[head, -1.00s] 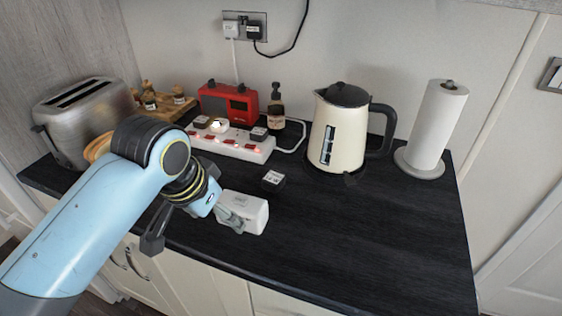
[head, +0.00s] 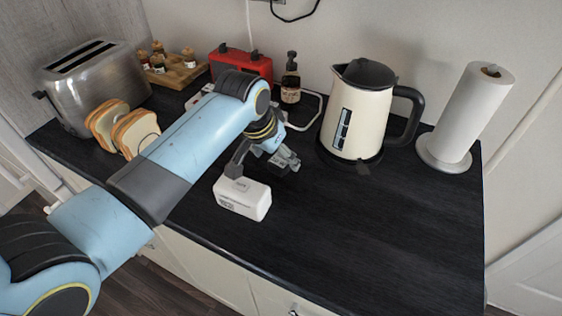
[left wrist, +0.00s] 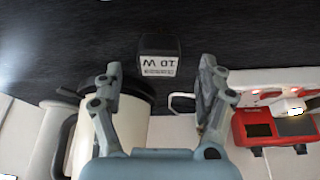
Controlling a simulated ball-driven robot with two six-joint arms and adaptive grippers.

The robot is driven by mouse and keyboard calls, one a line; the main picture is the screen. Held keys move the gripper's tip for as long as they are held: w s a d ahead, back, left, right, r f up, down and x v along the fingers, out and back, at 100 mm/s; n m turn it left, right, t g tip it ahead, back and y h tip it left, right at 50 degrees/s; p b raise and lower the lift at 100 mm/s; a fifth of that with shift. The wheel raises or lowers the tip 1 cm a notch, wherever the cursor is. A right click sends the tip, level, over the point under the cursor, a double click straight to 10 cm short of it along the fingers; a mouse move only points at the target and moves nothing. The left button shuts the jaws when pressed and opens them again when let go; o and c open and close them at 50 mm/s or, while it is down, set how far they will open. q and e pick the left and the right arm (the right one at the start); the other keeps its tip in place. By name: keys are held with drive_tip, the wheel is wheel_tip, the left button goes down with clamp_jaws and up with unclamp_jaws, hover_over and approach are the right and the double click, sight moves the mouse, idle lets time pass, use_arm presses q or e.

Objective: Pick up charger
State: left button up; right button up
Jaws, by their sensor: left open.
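The charger (left wrist: 158,52), a small black block with a white label reading "10 W", lies on the dark worktop in the left wrist view. It is just beyond and between the fingertips of my left gripper (left wrist: 160,72), which is open and empty. In the head view my left gripper (head: 285,163) is over the worktop, right of the white box and left of the kettle. The charger is hidden there behind the gripper and wrist. My right gripper is not in view.
A white box (head: 242,199) sits near the front edge, close to my gripper. The cream kettle (head: 358,118) and paper towel roll (head: 468,112) stand to the right. The front right worktop is clear.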

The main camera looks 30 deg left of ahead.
sight(280, 160)
use_arm(q)
drive_tip(key=shift+x, duration=1.6)
drive_tip(key=shift+r, duration=0.1)
drive_tip(key=c, duration=1.2)
